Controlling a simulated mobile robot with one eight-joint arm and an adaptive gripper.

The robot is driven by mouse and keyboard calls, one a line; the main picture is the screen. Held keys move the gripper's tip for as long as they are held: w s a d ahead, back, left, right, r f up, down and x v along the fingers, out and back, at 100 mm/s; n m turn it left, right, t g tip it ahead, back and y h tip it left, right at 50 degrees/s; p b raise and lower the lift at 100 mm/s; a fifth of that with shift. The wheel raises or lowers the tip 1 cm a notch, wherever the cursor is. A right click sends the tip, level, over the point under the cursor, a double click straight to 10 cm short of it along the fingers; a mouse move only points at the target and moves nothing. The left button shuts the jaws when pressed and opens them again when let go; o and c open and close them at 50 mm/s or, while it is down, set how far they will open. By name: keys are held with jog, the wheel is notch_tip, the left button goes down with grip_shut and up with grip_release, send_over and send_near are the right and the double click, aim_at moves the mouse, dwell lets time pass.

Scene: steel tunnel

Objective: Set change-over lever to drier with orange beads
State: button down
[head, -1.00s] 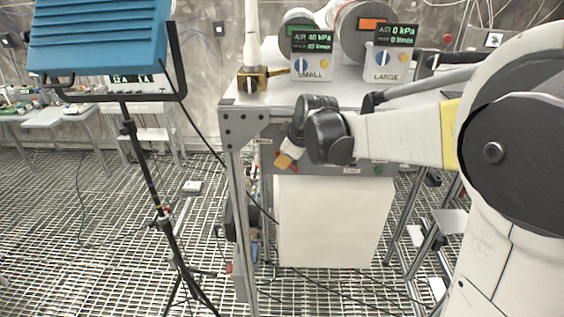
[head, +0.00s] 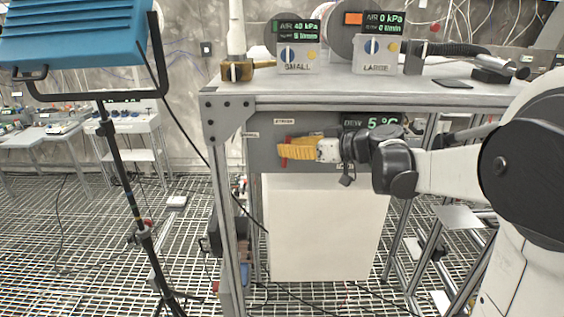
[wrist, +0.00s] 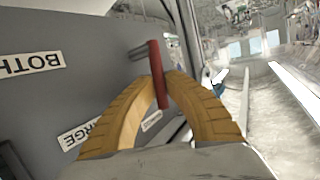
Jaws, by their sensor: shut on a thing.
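The change-over lever is a red bar (wrist: 158,75) on a grey panel (wrist: 60,100) in the wrist view. In the head view its red part (head: 284,152) shows beside my yellow fingers, under the bench top. My gripper (head: 297,151) is shut on the lever; in the wrist view its ribbed fingertips (wrist: 161,82) close on both sides of it. The panel carries a "BOTH" label (wrist: 30,66) and a partly hidden label ending "RGE" (wrist: 88,131). The drier with an orange window (head: 353,18) stands on the bench behind the "LARGE" unit (head: 377,55).
Another drier with a green window (head: 277,27) stands behind the "SMALL" unit (head: 297,57). A dew display (head: 371,122) reads 5 °C. A blue lamp on a stand (head: 80,35) is at left. A white box (head: 325,230) is below the panel.

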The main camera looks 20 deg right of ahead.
jog(key=d+m+t+y+b, duration=0.1)
jog(key=t+b, duration=0.1)
jog(key=b, duration=0.1)
jog(key=d+f+m+t+y+b, duration=0.1)
jog(key=m+b, duration=0.1)
jog(key=b, duration=0.2)
jog(key=s+f+m+t+y+b, duration=0.1)
jog(key=t+y+b, duration=0.1)
jog(key=b, duration=0.2)
jog(key=shift+d+t, duration=0.3)
jog(key=shift+d, duration=0.1)
jog(key=shift+r+m, duration=0.1)
jog(key=shift+m, duration=0.2)
jog(key=c, duration=1.7)
grip_release()
jog(key=shift+w, duration=0.1)
jog(key=shift+d, duration=0.1)
jog(key=v, duration=1.2)
